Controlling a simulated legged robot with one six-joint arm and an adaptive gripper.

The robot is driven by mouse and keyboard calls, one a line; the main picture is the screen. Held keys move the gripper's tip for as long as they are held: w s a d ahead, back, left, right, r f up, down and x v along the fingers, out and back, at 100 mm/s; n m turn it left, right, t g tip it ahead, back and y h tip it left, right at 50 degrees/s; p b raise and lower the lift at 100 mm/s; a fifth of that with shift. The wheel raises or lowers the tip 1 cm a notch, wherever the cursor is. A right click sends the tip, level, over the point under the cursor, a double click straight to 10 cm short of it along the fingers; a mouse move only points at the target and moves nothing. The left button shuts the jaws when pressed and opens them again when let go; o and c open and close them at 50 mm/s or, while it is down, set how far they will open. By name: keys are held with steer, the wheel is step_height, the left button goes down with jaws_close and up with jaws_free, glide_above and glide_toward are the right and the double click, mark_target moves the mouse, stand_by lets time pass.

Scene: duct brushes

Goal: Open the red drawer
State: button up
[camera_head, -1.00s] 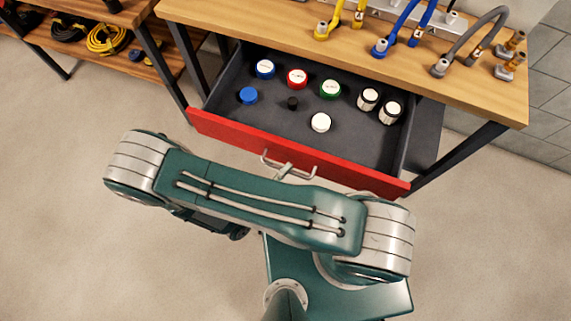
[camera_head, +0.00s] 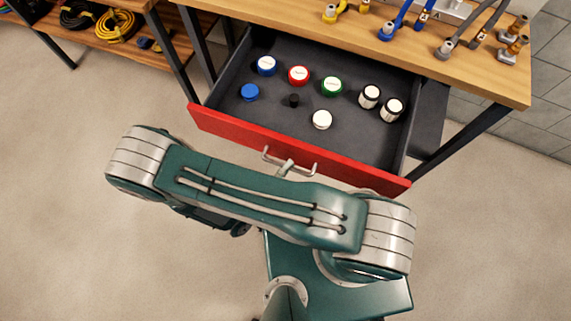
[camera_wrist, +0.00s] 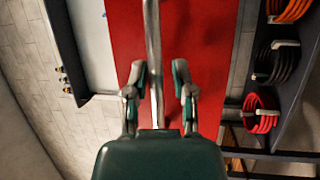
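The red drawer (camera_head: 240,131) under the wooden bench is pulled well out, its dark grey inside showing. Its metal handle (camera_head: 304,172) is on the middle of the red front, partly covered by my arm in the head view. In the wrist view the handle bar (camera_wrist: 153,40) runs upright in front of the red drawer front (camera_wrist: 202,50). My gripper (camera_wrist: 157,82) has its two fingers apart, one on each side of the bar, with a gap visible on both sides. My gripper is mostly hidden behind my arm in the head view.
The drawer holds several capped jars, including a red-topped one (camera_head: 299,75) and a white one (camera_head: 321,119). Hose fittings stand on the bench top (camera_head: 460,75). A low shelf with coiled cables (camera_head: 115,25) is at upper left. The floor (camera_head: 60,220) in front is clear.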

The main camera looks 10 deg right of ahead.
stand_by(0.3)
steer(key=v, duration=1.2)
steer(key=w+d+r+m+g+y, duration=0.3)
steer(key=w+r+g+y, duration=0.15)
steer(key=r+g, duration=0.4)
steer(key=w+d+r+m+g+y, duration=0.35)
steer(key=w+r+g, duration=0.2)
steer(key=r, duration=0.55)
steer(key=s+d+r+t+y, duration=0.2)
steer(key=d+r+t+y, duration=0.5)
steer(key=d+r, duration=0.6)
step_height(320, 180, up, 4)
steer(key=shift+s+d+r+t+y, duration=0.2)
steer(key=shift+s+d+t+y, duration=0.1)
steer(key=shift+s+y, duration=0.15)
steer(key=shift+a, duration=0.1)
